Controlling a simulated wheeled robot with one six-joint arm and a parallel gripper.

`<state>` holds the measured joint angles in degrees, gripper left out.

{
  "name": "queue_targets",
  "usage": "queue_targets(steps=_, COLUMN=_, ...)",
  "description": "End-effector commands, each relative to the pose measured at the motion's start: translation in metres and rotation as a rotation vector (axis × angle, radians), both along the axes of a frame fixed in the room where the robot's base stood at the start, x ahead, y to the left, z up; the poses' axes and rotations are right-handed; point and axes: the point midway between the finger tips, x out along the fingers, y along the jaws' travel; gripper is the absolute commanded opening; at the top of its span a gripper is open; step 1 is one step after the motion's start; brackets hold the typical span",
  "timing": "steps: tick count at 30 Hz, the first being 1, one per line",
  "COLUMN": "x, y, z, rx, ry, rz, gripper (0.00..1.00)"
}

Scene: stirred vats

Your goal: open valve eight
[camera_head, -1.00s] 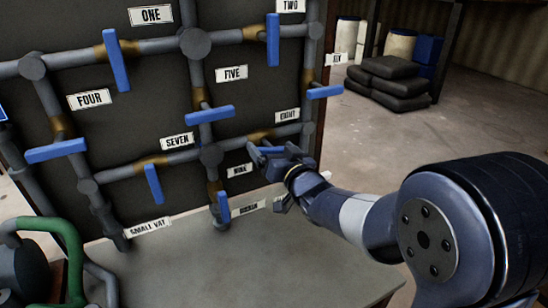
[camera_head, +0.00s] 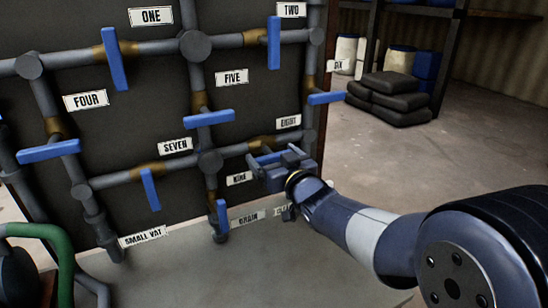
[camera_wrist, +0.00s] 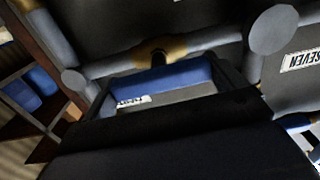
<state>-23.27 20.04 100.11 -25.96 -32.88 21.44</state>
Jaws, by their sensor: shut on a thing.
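Valve eight has a brass body (camera_head: 262,141) on the lower right horizontal pipe, below the EIGHT label (camera_head: 288,122). Its blue handle (camera_head: 268,158) lies roughly along that pipe and is partly covered by my gripper (camera_head: 275,159). In the wrist view the blue handle (camera_wrist: 165,80) spans between the two dark fingers of my gripper (camera_wrist: 160,76), with the brass body (camera_wrist: 160,50) just behind it. My gripper is shut on the handle. The exact contact at the fingertips is hard to see.
Other blue handles are close by: valve six (camera_head: 326,98), five (camera_head: 209,118), seven (camera_head: 150,189) and nine (camera_head: 222,216). A grey surface (camera_head: 200,275) lies below the pipes. Black sacks (camera_head: 390,100) lie on the open floor at the right.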

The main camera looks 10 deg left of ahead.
Motion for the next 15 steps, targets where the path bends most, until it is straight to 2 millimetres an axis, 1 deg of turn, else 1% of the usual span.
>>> queue_targets(steps=1, x=0.0, y=0.0, z=-0.0006, rx=-0.005, ry=-0.001, rz=0.0, gripper=0.93)
queue_targets(steps=4, x=0.0, y=0.0, z=-0.0005, rx=-0.004, ry=-0.001, rz=0.0, gripper=1.0)
queue_targets(steps=11, x=-0.0004, y=-0.0004, z=-0.0002, rx=-0.002, ry=0.0, rz=0.0, gripper=1.0)
queue_targets(steps=15, x=-0.0077, y=-0.0063, z=0.0007, rx=-0.002, ry=-0.001, rz=-0.001, gripper=1.0)
